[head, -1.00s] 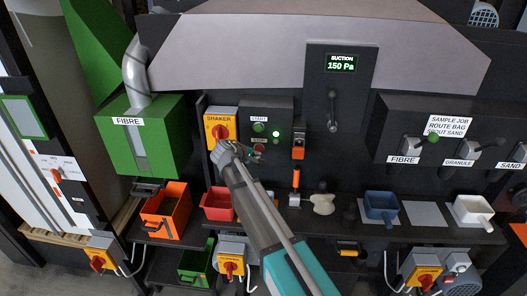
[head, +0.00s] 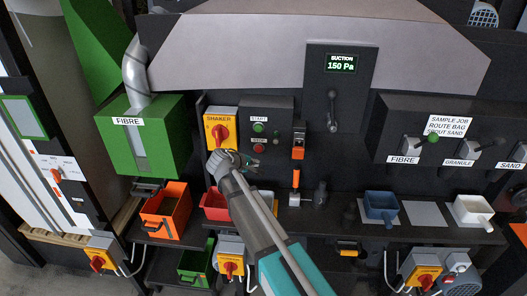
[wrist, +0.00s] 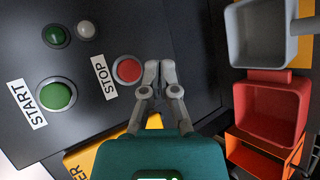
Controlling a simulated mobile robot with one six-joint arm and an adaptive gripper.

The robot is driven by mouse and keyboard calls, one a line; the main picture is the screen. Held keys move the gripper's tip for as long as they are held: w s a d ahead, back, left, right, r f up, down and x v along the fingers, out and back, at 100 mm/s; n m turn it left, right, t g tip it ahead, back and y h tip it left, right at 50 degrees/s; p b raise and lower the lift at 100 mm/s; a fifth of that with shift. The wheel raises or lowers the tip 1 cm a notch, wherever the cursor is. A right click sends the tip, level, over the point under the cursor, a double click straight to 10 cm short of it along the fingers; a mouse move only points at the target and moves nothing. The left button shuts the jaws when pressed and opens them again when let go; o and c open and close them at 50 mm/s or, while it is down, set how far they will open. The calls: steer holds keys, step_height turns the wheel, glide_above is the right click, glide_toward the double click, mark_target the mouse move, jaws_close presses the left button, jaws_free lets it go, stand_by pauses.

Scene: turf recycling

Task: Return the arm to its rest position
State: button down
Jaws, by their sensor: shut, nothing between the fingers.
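My gripper (head: 256,164) is in front of the lower part of the start/stop panel (head: 283,114), just below the STOP button (head: 259,148). In the wrist view its fingertips (wrist: 160,69) are together with nothing between them. They appear beside the red STOP button (wrist: 128,70); I cannot tell the gap in depth. The green START button (wrist: 56,95) is farther left. The small green lamp (wrist: 55,35) looks dark. My arm reaches up from the bottom of the head view.
A red bin (wrist: 271,80) and a grey container (wrist: 262,60) lie right of the gripper in the wrist view. The yellow SHAKER switch (head: 221,118) is close by on the left. An orange-handled lever (head: 295,180) stands at right. A blue scoop (head: 381,213) sits farther right.

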stand_by(0.4)
steer(key=s+d+f+m+g+y+b, duration=0.3)
steer(key=s+d+f+m, duration=0.3)
steer(key=s+d, duration=0.6)
steer(key=s+d+f+m+g+y+b, duration=0.3)
steer(key=s+d+f+m+g, duration=0.3)
steer(key=s+d+f, duration=0.3)
steer(key=s+d+b, duration=0.1)
steer(key=s+d, duration=0.1)
steer(key=d, duration=0.2)
steer(key=shift+s+d+f+y, duration=0.25)
steer(key=shift+s+f+y, duration=0.15)
stand_by(0.7)
